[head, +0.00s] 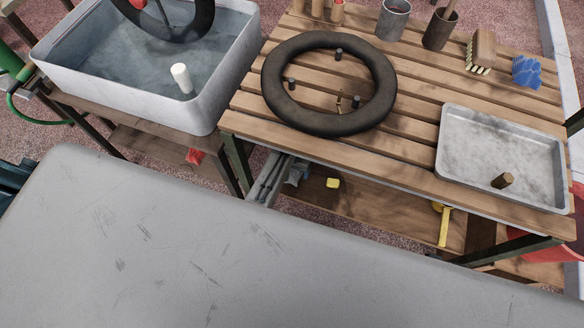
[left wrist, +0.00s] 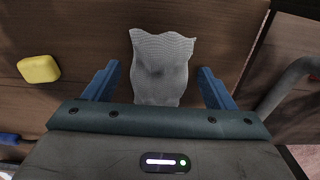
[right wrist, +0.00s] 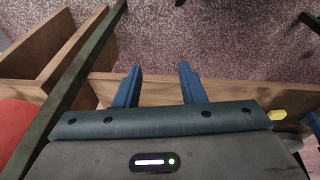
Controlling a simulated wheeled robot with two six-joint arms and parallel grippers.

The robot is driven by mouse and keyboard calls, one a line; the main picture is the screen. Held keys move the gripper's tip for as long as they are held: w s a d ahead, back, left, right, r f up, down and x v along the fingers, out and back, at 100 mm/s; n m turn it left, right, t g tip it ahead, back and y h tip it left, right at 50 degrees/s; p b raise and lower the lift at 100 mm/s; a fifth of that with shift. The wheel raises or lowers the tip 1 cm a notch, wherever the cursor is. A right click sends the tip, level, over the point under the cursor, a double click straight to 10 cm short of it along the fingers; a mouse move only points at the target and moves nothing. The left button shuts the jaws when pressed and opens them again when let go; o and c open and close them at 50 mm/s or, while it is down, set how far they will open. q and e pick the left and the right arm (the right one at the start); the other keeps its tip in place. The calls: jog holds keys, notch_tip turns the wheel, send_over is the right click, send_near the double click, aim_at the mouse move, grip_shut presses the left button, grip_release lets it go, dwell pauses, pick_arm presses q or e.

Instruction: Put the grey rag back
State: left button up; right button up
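The grey rag (left wrist: 162,65), a crumpled light-grey ribbed cloth, shows in the left wrist view on a brown wooden surface. My left gripper (left wrist: 158,74) is open, with one blue finger on each side of the rag and a gap at both sides. In the head view my left gripper (head: 296,173) is partly hidden under the slatted table, above its lower shelf; I cannot make out the rag clearly there. My right gripper (right wrist: 160,83) is open and empty in the right wrist view, near a wooden edge above speckled floor. It does not show in the head view.
A yellow block (head: 333,183) lies on the lower shelf, also in the left wrist view (left wrist: 38,69). A yellow-handled tool (head: 444,226) is farther right. The slatted table (head: 415,145) above carries a black tyre (head: 276,82) and a metal tray (head: 478,130). A water basin (head: 190,115) stands left.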

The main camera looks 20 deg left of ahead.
pick_arm(q)
jog(key=shift+r, duration=0.2)
jog(key=shift+r+p, duration=0.7)
jog(key=shift+r, duration=2.9)
pick_arm(e)
jog(key=shift+s+d+f, duration=0.1)
jog(key=shift+s+f, duration=0.1)
jog(key=shift+f, duration=0.9)
jog(key=shift+s+d+f, duration=0.1)
jog(key=shift+s+f, duration=0.1)
jog(key=shift+f, duration=0.85)
